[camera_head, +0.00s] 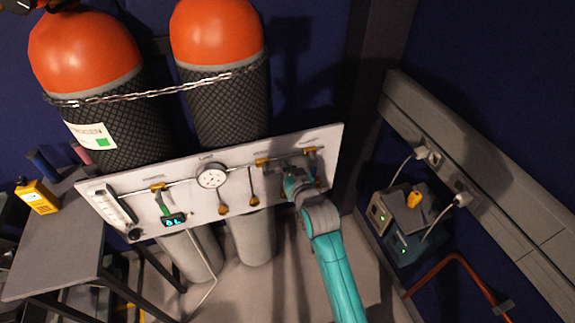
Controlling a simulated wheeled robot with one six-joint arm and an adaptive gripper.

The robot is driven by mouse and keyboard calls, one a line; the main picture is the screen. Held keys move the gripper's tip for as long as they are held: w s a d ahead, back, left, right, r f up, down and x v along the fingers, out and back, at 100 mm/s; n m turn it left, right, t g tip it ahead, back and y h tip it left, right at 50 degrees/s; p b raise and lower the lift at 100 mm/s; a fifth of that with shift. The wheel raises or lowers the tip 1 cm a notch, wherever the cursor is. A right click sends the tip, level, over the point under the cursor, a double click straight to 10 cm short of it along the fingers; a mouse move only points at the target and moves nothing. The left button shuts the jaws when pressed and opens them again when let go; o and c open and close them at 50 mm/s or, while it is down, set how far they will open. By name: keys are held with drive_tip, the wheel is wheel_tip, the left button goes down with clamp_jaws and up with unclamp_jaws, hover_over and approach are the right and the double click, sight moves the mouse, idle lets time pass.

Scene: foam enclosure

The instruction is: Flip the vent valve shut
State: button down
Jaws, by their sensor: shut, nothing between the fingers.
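A white gas panel (128,185) hangs in front of two large cylinders. Near its right end is a valve with a brass body and a blue handle (312,160). Further left is a brass valve with a green lever (164,205) pointing down. The small labels are too small to read, so I cannot tell for sure which valve is the vent valve. My gripper (287,176) is shut and empty in front of the panel's right part, just left of the blue handle. It hides part of the panel; I cannot tell whether it touches anything.
A round gauge (212,176), two hanging brass parts and a small lit display (173,219) are on the panel. A chain (150,93) crosses the orange-topped cylinders (218,35). A grey table (55,245) stands left. Boxes with cables (405,215) stand right by the wall.

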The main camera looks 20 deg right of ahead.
drive_tip(key=shift+d+f+m, duration=0.1)
drive_tip(key=shift+f+m, duration=0.15)
drive_tip(key=shift+m, duration=0.15)
drive_tip(key=a+f+m+t+y, duration=0.2)
drive_tip(key=f+m, duration=0.6)
drive_tip(key=m, duration=0.5)
drive_tip(key=shift+a+y, duration=0.6)
drive_tip(key=shift+y, duration=0.5)
drive_tip(key=shift+a, duration=0.15)
idle(0.4)
